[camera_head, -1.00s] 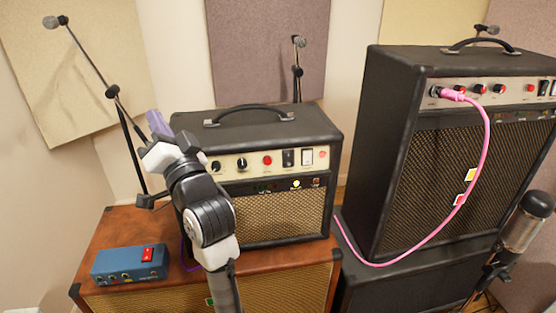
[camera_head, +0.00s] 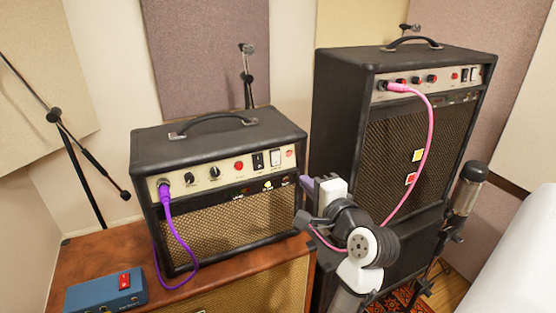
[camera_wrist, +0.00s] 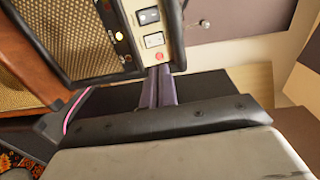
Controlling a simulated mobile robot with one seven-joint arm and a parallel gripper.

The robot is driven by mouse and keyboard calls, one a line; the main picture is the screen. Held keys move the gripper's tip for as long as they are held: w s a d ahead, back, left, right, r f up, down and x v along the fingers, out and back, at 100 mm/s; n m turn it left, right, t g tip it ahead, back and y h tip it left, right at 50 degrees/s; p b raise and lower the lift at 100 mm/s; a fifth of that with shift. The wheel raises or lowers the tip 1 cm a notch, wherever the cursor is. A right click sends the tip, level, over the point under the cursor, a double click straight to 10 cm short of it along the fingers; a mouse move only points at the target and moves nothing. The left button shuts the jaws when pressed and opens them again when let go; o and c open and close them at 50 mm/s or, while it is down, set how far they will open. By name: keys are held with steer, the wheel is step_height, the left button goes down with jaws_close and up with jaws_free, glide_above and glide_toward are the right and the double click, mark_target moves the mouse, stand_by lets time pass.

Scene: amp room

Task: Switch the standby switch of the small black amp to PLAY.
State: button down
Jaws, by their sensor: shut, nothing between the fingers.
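The small black amp (camera_head: 218,135) stands on a brown wooden cabinet, a purple cable (camera_head: 168,215) plugged in at its panel's left end. Toward the panel's right end are a black switch (camera_head: 258,160), a white switch (camera_head: 275,158) and a small red light (camera_head: 289,154). The wrist view shows the black switch (camera_wrist: 148,16), the white switch (camera_wrist: 154,40) and the red light (camera_wrist: 159,57) close up. Labels are too small to read, so I cannot tell which switch is standby. My gripper (camera_head: 307,186) is shut and empty by the amp's right front edge; its purple fingers (camera_wrist: 158,85) end near the red light.
A larger black amp (camera_head: 340,125) with a pink cable (camera_head: 429,140) stands on a dark cabinet to the right, behind my arm. A blue pedal box (camera_head: 105,291) sits on the brown cabinet (camera_head: 100,253) at front left. Microphone stands rise at left and right.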

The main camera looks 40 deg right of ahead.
mark_target(276, 153)
steer(key=p+x, duration=0.3)
steer(key=x, duration=1)
steer(key=shift+w+a+r, duration=0.1)
steer(key=shift+r, duration=0.05)
steer(key=shift+w+p, duration=0.35)
steer(key=shift+w, duration=0.2)
steer(key=shift+w, duration=0.15)
steer(key=b+v, duration=0.2)
steer(key=v, duration=1.2)
steer(key=shift+d+b, duration=0.25)
steer(key=shift+b, duration=0.15)
